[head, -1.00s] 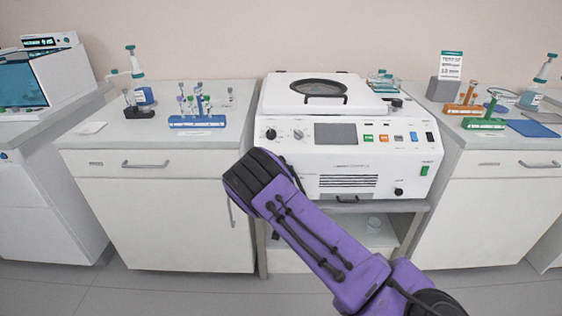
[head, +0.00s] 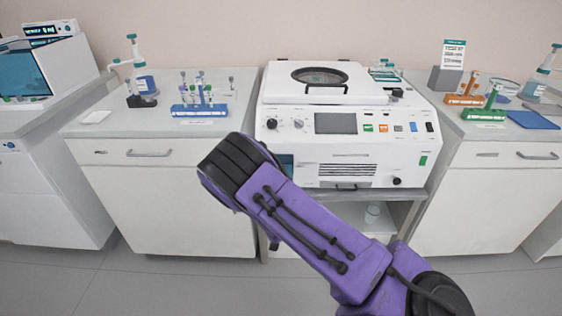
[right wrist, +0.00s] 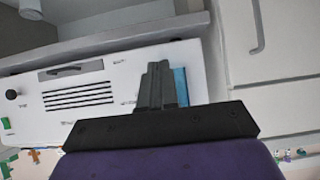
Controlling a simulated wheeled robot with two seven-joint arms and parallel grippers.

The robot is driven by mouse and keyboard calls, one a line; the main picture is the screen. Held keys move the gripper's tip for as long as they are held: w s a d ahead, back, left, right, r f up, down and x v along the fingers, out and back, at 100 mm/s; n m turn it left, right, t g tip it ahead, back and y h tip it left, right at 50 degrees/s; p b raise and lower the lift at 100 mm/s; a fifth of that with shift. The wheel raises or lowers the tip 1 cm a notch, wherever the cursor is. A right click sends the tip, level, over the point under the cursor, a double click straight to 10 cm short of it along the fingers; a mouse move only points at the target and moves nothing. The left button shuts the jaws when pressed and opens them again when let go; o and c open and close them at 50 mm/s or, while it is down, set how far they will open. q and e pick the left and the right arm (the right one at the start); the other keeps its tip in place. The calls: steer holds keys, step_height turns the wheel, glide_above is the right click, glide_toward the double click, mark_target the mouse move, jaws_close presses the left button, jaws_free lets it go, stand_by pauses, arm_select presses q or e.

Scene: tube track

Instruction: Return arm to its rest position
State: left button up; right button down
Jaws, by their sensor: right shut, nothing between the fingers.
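My right arm (head: 320,230) is purple and black and reaches in from the lower right of the head view, across the front of the centrifuge. Its far end covers part of the left cabinet front; the fingers do not show there. In the right wrist view my right gripper (right wrist: 155,85) is shut with nothing between its fingers. The fingers point toward the front of the white centrifuge (right wrist: 75,95), and I cannot tell the gap between them. My left gripper is not in view.
The white centrifuge (head: 350,165) stands in the middle with its lid closed. A blue tube rack (head: 200,111) stands on the left cabinet. A green rack (head: 484,115) and an orange rack (head: 465,99) stand on the right cabinet. Floor shows at the lower left.

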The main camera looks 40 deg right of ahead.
steer(key=shift+s+a+f, duration=0.15)
steer(key=shift+s+a, duration=1.15)
steer(key=shift+s, duration=0.25)
